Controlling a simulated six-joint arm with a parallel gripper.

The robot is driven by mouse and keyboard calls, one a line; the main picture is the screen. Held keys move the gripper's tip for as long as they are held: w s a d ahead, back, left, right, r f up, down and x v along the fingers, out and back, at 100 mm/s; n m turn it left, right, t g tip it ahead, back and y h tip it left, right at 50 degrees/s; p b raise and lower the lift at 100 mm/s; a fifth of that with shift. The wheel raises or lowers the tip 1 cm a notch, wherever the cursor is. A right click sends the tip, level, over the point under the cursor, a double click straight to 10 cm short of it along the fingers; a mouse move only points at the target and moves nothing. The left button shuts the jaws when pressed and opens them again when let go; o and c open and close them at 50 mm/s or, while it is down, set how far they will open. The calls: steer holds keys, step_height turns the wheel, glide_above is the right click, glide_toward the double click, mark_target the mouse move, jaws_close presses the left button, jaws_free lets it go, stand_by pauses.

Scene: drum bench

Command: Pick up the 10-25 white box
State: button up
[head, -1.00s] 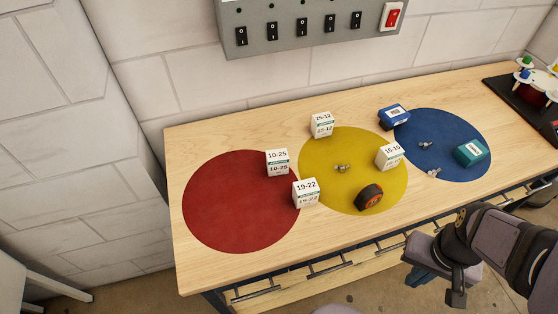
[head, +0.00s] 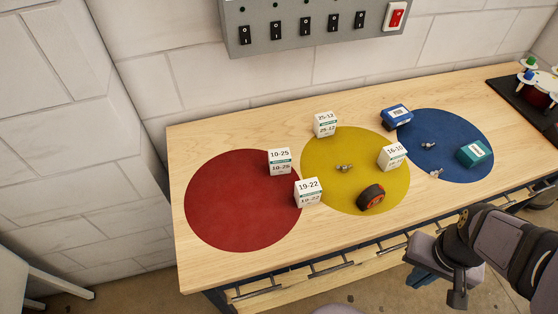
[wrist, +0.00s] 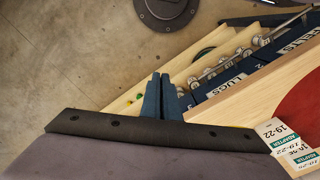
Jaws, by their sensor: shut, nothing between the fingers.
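The 10-25 white box (head: 279,161) stands upright on the bench, at the upper right edge of the red circle (head: 235,205). The 19-22 white box (head: 308,192) stands close by, in front and slightly right of it, between the red and yellow circles. My gripper (wrist: 160,97) is shut and empty. In the head view its dark blue fingers (head: 424,277) show partly, in front of the bench at the lower right, well away from the 10-25 box. The wrist view shows the 19-22 box (wrist: 283,138) at the right edge; I cannot make out the 10-25 box there.
On or by the yellow circle (head: 330,188) are the 25-12 box (head: 325,124), another white box (head: 392,156) and a black-orange round item (head: 371,197). Blue (head: 396,117) and teal (head: 474,153) boxes are at the blue circle. Drawers (wrist: 235,70) line the bench front.

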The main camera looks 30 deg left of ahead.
steer(key=o, duration=1.6)
